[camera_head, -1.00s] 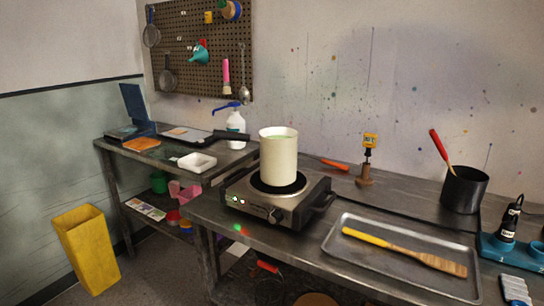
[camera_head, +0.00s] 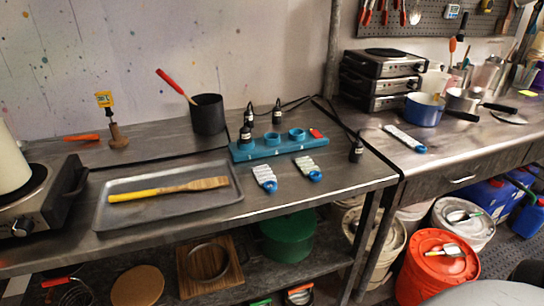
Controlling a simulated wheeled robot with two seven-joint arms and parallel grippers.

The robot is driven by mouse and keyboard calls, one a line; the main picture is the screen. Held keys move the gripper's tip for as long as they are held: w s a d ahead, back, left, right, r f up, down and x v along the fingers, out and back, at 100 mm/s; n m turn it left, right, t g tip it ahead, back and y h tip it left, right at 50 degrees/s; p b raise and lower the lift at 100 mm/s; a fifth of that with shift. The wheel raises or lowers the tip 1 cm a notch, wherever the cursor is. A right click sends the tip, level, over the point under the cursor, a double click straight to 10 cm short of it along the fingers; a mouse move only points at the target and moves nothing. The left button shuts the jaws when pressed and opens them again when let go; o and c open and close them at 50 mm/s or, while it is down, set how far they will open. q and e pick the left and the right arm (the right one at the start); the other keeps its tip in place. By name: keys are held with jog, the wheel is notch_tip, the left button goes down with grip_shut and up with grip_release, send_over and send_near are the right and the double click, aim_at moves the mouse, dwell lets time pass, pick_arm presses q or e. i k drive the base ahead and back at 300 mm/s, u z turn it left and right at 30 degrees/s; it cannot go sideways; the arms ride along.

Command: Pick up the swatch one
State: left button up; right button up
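Two white ridged pieces with round blue ends lie on the near table in front of a blue rack; they may be swatches. The left piece (camera_head: 263,177) lies just right of the metal tray, and the right piece (camera_head: 307,167) lies a little farther right. A third similar piece (camera_head: 401,135) lies on the right-hand bench. I cannot read any mark that tells which is swatch one. Neither of my grippers shows in the view.
The blue rack (camera_head: 250,152) holds dark bottles, and one dark bottle (camera_head: 356,149) stands by the table's right end. The metal tray (camera_head: 120,215) bears a yellow-handled wooden paddle (camera_head: 170,190). A black pot (camera_head: 208,115) stands behind. An orange bucket (camera_head: 415,270) is on the floor.

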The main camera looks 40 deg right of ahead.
aim_at(264, 176)
jog(key=z, duration=1.15)
jog(key=k, duration=0.25)
jog(key=z, duration=0.9)
jog(key=i, duration=0.25)
jog(key=u, duration=0.45)
